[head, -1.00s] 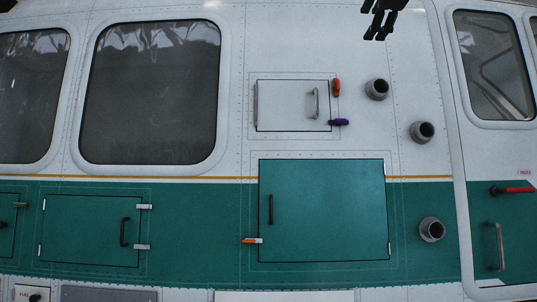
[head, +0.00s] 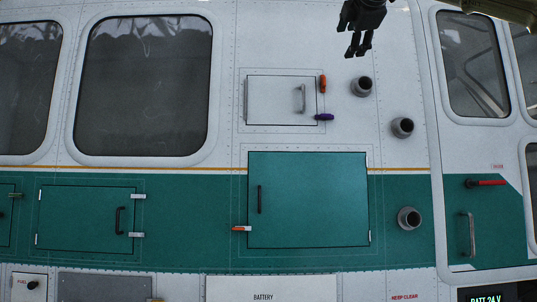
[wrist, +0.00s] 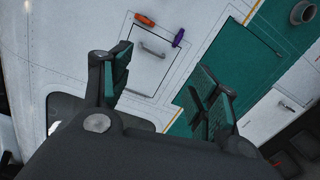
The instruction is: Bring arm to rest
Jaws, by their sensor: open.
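My gripper (head: 357,43) hangs at the top of the head view, in front of the white upper fuselage, pointing down. In the wrist view my gripper (wrist: 160,90) has its two fingers wide apart with nothing between them. The fingers are apart from the fuselage and touch nothing that I can see. The upper part of my arm is cut off by the top edge of the head view.
Below the gripper are a white hatch (head: 275,100) with orange (head: 323,84) and purple (head: 324,117) latches, and pipe stubs (head: 362,87). A green hatch (head: 308,200) sits lower. A red door handle (head: 486,183) is at right. The space before the fuselage looks free.

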